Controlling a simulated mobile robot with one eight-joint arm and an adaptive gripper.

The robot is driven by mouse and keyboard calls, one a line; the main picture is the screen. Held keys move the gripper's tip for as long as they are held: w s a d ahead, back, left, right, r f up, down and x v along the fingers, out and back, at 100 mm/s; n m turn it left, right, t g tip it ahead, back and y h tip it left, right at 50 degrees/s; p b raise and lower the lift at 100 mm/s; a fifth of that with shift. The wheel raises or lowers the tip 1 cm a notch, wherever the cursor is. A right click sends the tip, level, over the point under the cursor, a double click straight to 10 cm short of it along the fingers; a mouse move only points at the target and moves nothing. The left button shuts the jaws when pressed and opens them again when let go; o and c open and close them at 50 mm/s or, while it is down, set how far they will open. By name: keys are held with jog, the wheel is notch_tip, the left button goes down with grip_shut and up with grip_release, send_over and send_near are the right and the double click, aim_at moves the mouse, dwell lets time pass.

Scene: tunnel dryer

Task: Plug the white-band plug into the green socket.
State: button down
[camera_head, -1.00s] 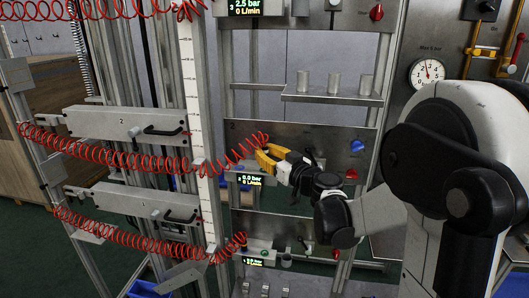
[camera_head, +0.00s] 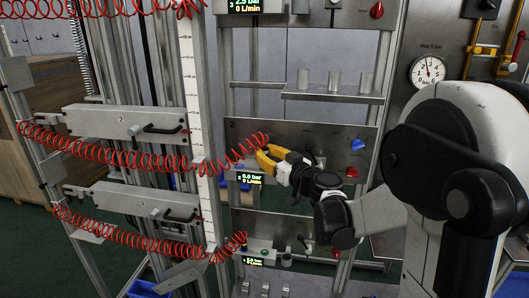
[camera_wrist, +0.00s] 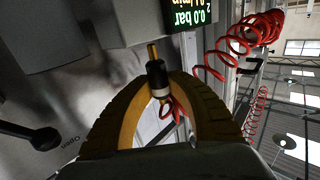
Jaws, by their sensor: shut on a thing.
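My gripper (camera_head: 264,157) has yellow fingers and is in front of the middle panel (camera_head: 300,140). In the wrist view the fingers (camera_wrist: 163,97) are closed around the white-band plug (camera_wrist: 156,74). The plug has a black body, a pale ring at the fingers and a brass tip pointing away from my gripper. A red coiled hose (camera_head: 225,160) runs to the plug from the left. The brass tip appears apart from any socket. I cannot clearly make out the green socket; a small greenish spot (camera_head: 267,251) shows on the lower panel.
A lit display (camera_head: 250,179) is just below my gripper, beside the plug in the wrist view. Blue (camera_head: 357,145) and red (camera_head: 351,173) knobs are to the right. A second red coiled hose (camera_head: 150,236) hangs lower left. A shelf with metal cylinders (camera_head: 334,81) is above.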

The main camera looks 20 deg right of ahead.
jog(key=shift+f+b, duration=0.95)
jog(key=shift+f, duration=0.25)
jog(key=c, duration=1.2)
grip_release()
jog(key=shift+c, duration=0.2)
jog(key=s+d, duration=0.2)
jog(key=s, duration=0.9)
jog(key=shift+s+d, duration=0.2)
jog(key=shift+s, duration=0.2)
jog(key=shift+a, duration=0.1)
